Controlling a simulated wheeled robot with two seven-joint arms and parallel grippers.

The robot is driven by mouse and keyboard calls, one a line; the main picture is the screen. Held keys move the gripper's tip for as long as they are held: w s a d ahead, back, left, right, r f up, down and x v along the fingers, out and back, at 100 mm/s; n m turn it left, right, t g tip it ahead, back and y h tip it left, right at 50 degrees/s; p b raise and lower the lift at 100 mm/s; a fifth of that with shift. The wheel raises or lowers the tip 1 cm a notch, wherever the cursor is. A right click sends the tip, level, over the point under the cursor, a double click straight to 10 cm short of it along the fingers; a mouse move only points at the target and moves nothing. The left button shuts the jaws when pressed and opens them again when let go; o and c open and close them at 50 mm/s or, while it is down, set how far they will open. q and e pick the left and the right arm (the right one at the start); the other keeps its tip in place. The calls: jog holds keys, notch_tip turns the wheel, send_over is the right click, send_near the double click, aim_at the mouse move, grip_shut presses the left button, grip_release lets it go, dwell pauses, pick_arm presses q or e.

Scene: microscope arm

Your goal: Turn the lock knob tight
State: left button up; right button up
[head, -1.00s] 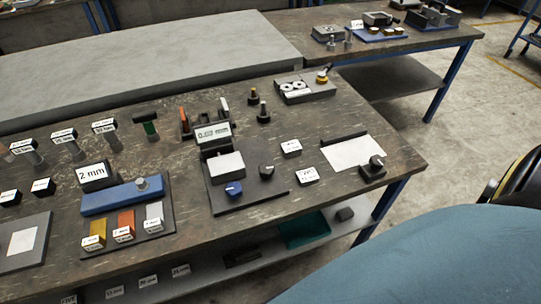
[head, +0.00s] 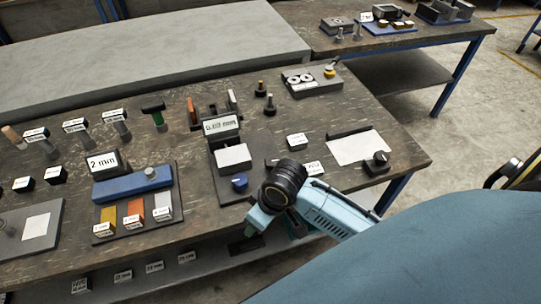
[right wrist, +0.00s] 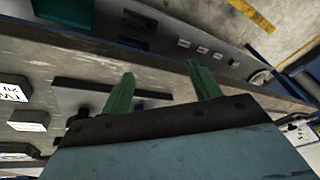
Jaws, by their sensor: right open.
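A gauge station with a small display (head: 221,125) stands on a dark base plate. A blue knob (head: 239,183) sits at its front edge. My right arm hides the spot right of it, where a black knob stood earlier. Another black knob (head: 381,158) stands on a dark block at the right; I cannot tell which knob is the lock knob. My right gripper (head: 256,224) is near the table's front edge, by the station. In the right wrist view its green fingers (right wrist: 162,76) are apart, with nothing held, over the dark plate's edge. My left gripper is not in view.
A white pad (head: 358,147) lies at the table's right. A blue block (head: 133,187) with coloured pieces stands left of the station. A lower shelf runs beneath the table's front edge.

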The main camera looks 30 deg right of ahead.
jog(key=w+d+r+n+g, duration=0.1)
jog(key=w+d+r, duration=0.2)
jog(key=w+r, duration=0.35)
jog(key=m+g+h, duration=0.1)
jog(key=g+h, duration=0.1)
send_near(271, 160)
notch_tip(271, 160, down, 9)
jog(key=shift+s+a+r+b, duration=0.15)
jog(key=shift+b, duration=0.5)
